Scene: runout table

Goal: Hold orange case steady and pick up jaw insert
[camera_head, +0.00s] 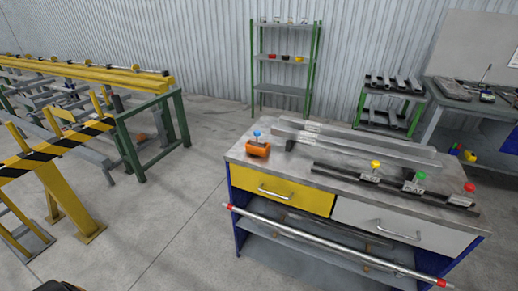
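The orange case (257,150) sits on the left end of the grey top of the workbench (236,152). A blue knob (257,134) stands up at its back edge; I cannot tell whether it belongs to the case. Small blocks with a yellow knob (376,164), a green knob (420,176) and a red knob (469,187) stand along a dark rail (335,173) on the bench's right half. I cannot tell which piece is the jaw insert. Neither of my grippers is in view.
Long grey bars (365,147) lie along the back of the bench top. A silver rod with red ends (330,243) runs along the bench front below the drawers. A yellow striped barrier (72,185) stands at left. Open floor (180,215) lies between.

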